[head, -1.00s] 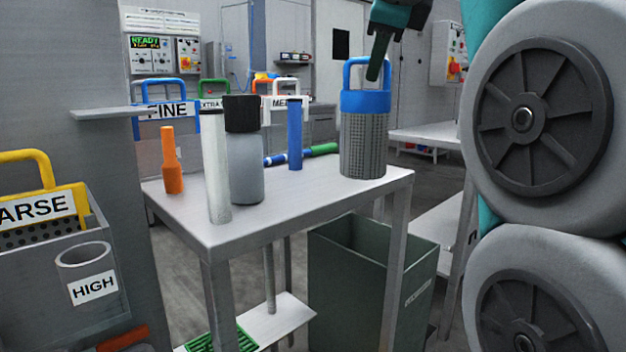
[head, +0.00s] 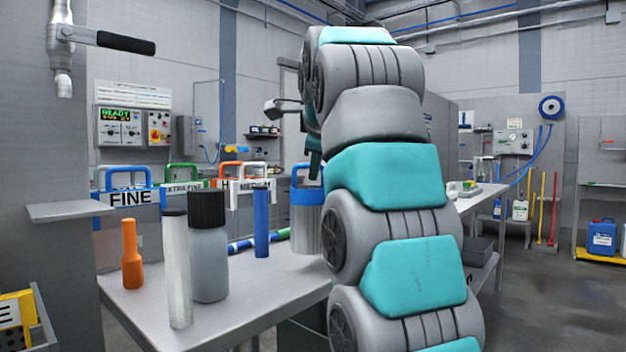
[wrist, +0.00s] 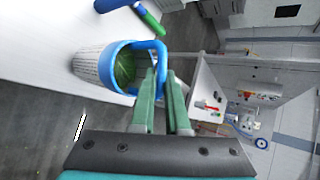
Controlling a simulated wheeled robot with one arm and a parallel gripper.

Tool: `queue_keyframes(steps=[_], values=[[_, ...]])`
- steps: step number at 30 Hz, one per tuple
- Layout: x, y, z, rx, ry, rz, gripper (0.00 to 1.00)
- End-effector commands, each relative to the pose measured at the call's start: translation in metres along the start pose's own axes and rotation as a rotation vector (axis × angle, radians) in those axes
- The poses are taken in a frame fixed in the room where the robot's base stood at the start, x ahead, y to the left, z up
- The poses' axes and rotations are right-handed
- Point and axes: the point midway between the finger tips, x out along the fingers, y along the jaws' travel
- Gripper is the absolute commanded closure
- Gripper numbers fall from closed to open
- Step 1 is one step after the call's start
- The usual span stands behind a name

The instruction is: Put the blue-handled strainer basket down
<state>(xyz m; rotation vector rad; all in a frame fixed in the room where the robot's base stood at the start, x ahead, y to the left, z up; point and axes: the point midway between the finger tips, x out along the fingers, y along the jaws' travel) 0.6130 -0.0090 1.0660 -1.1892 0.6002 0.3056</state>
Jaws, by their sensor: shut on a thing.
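The blue-handled strainer basket (head: 306,218) is a grey cylinder with a blue rim and handle. In the head view it is upright at the right end of the metal table (head: 225,290), partly hidden behind my arm. In the wrist view the basket (wrist: 118,62) shows its blue rim and green contents, by the table's edge. My gripper (wrist: 162,72) is shut on the blue handle (wrist: 158,48). In the head view my gripper is mostly hidden by the arm. I cannot tell whether the basket's base touches the table.
On the table stand an orange tool (head: 131,255), a white tube (head: 177,270), a grey black-capped bottle (head: 208,250) and a blue cylinder (head: 261,222). A blue-and-green rod lies behind them. Labelled baskets, one reading FINE (head: 128,198), stand beyond.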

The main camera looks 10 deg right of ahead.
Motion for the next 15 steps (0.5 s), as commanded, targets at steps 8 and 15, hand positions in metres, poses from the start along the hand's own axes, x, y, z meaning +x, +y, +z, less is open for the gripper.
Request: queue_keyframes(steps=[8,15], values=[[0.013,-0.005,0.003,0.000,0.000,0.000,1.00],[0.020,0.006,-0.001,-0.001,0.000,0.000,1.00]])
